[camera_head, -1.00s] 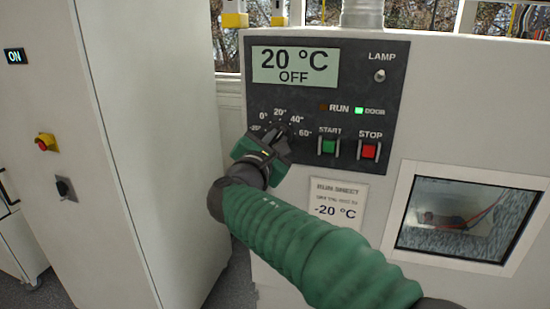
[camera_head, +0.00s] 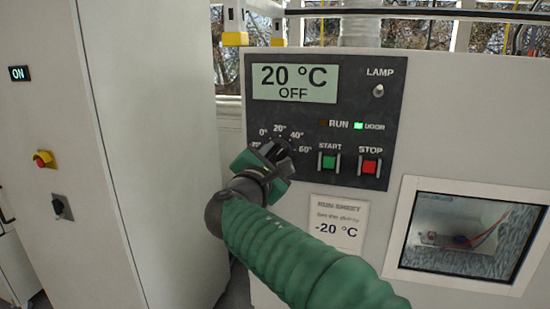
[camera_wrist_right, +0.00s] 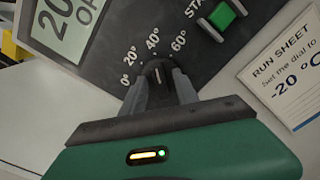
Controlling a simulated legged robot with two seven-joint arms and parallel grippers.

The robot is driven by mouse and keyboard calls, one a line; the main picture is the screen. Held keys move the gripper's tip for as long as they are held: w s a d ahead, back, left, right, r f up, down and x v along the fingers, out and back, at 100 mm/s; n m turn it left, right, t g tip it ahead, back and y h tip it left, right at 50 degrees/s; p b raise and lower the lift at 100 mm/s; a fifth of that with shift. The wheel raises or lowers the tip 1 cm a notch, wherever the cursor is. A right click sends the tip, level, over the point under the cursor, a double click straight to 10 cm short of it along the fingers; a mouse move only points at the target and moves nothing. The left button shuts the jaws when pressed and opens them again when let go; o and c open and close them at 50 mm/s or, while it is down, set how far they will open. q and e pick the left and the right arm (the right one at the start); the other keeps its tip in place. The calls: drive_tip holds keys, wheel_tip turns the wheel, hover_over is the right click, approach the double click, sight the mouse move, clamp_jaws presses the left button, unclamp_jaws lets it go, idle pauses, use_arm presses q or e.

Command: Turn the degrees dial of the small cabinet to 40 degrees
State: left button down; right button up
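The degrees dial (camera_wrist_right: 157,71) is a dark knob on the small cabinet's (camera_head: 369,218) black panel, ringed by degree labels. My right gripper (camera_head: 274,158) is at the dial, covering part of it in the head view. In the right wrist view the gripper (camera_wrist_right: 160,84) has one finger on each side of the knob and appears shut on it. The knob's light mark points up, roughly toward the 40° label (camera_wrist_right: 152,39). The display (camera_head: 295,83) reads 20 °C, OFF. My left gripper is not in view.
The green START (camera_head: 329,162) and red STOP (camera_head: 370,167) buttons are right of the dial. A run sheet (camera_head: 338,221) below reads -20 °C. The DOOR light (camera_head: 358,126) is lit. A tall cabinet (camera_head: 160,150) stands to the left; a window (camera_head: 462,237) is lower right.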

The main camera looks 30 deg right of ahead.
drive_tip(key=shift+s+a+f, duration=0.1)
drive_tip(key=shift+a, duration=0.15)
drive_tip(key=b+v, duration=0.4)
drive_tip(key=v, duration=1.2)
drive_tip(key=shift+s+b, duration=0.15)
drive_tip(key=shift+b, duration=0.25)
drive_tip(key=shift+a, duration=0.1)
